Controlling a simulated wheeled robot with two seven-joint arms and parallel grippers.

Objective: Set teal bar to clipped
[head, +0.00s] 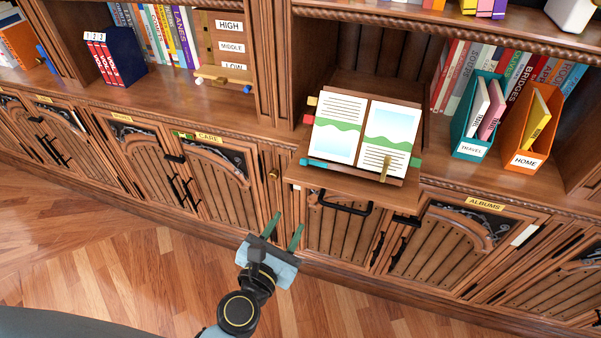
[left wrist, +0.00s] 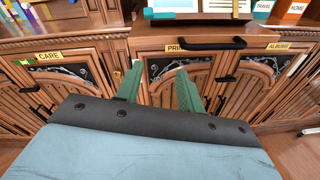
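An open book (head: 364,135) rests on a wooden stand on a pull-out shelf (head: 340,183). A teal bar (head: 317,163) lies at the lower left of the book, by the stand's bottom edge. A teal piece also shows at the top of the left wrist view (left wrist: 148,13). Whether the bar is clipped is too small to tell. My left gripper (head: 283,231) is open and empty, below and left of the shelf, in front of the cabinet doors. Its two green fingers stand apart in the left wrist view (left wrist: 159,72). My right gripper is not in view.
Yellow (head: 311,101), red (head: 308,118) and green (head: 416,162) tabs stick out around the book, and a brass clip (head: 386,168) sits on its right page. A black handle (head: 344,203) hangs under the shelf. Teal (head: 477,125) and orange (head: 533,130) file boxes stand at right.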

